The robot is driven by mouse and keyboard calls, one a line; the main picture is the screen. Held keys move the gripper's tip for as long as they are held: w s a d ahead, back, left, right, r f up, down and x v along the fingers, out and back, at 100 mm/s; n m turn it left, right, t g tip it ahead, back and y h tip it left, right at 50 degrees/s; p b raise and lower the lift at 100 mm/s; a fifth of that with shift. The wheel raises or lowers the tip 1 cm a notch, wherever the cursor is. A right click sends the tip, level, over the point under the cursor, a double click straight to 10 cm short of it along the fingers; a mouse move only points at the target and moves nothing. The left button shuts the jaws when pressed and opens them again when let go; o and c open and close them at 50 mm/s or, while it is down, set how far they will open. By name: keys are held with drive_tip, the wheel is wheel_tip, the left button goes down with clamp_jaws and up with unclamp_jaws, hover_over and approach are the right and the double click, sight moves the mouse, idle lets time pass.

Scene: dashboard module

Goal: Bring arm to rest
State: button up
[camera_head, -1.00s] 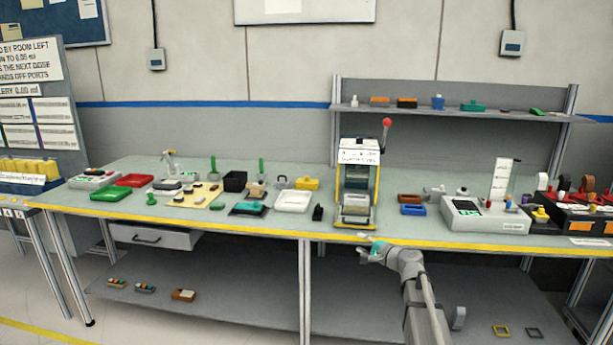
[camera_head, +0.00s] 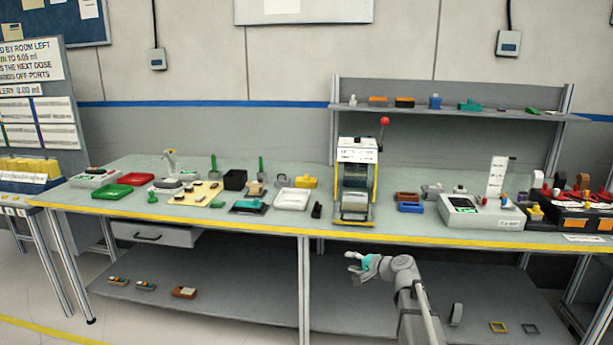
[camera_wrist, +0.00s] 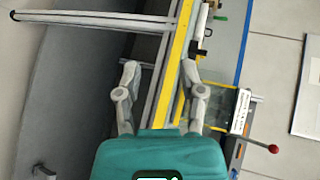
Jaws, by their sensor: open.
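My gripper (camera_head: 353,264) shows in the head view in front of the bench, below its yellow front edge. In the wrist view my gripper (camera_wrist: 160,75) has its two grey fingers spread apart with nothing between them. The teal gripper body fills the bottom of that view. The workbench (camera_head: 255,222) stands behind the gripper, and its yellow edge passes behind the fingers in the wrist view. A press-like machine (camera_head: 355,180) with a red-knobbed lever stands on the bench above and behind the gripper.
A lower shelf (camera_head: 235,275) lies under the bench top and holds small trays at the left. A drawer (camera_head: 155,236) hangs under the bench at the left. A white device (camera_head: 482,212) stands on the bench at the right. The floor in front is clear.

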drive_tip(key=s+a+f+n+g+h, duration=0.1)
drive_tip(key=s+f+n+g+h, duration=0.2)
drive_tip(key=s, duration=0.4)
drive_tip(key=s+a+f+n+g, duration=0.2)
drive_tip(key=s+f+n+g, duration=0.1)
drive_tip(key=s+f, duration=0.3)
drive_tip(key=s+d+f+n+g+h, duration=0.1)
drive_tip(key=s+d+n+g+h, duration=0.15)
drive_tip(key=s, duration=0.55)
drive_tip(key=s+d+f+n+g+h, duration=0.1)
drive_tip(key=s+d+f+g+h, duration=0.2)
drive_tip(key=s, duration=0.5)
wheel_tip(320, 180, up, 15)
drive_tip(key=t+h+p, duration=0.1)
drive_tip(key=p, duration=1.3)
drive_tip(key=shift+d, duration=0.15)
drive_tip(key=shift+m, duration=0.25)
